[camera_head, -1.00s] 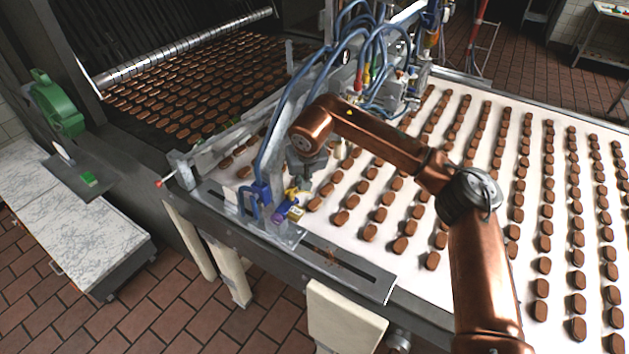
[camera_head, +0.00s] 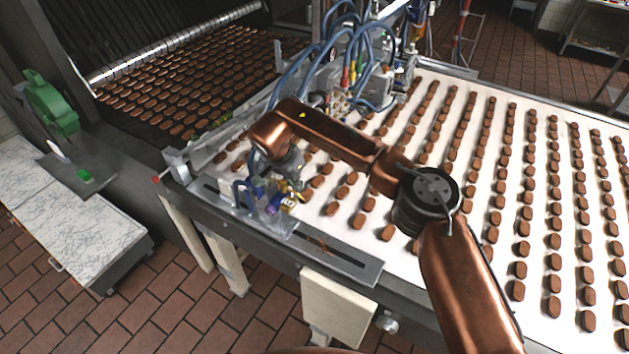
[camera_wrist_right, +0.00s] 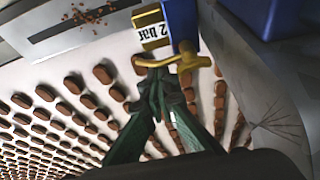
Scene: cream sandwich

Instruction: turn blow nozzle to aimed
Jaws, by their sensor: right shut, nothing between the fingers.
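The blow nozzle is a yellow piece (camera_wrist_right: 172,62) on a blue body (camera_wrist_right: 181,22), with a pale tag reading "2 bar" (camera_wrist_right: 152,30) beside it. In the head view the yellow part (camera_head: 289,201) sits by the blue-purple fitting (camera_head: 274,204) at the conveyor's near-left edge. My right gripper (camera_head: 286,184) is over it, partly hidden by the copper wrist. In the right wrist view its green fingers (camera_wrist_right: 162,78) are shut and empty, with their tips right at the yellow piece. I cannot tell whether they touch. My left gripper is not in view.
Rows of brown biscuits (camera_head: 523,226) cover the white belt (camera_head: 400,262) around my arm. Blue hoses (camera_head: 345,50) and a valve block rise behind the wrist. A metal plate with a slot (camera_head: 340,257) runs along the near edge. A marble-topped counter (camera_head: 75,225) stands left.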

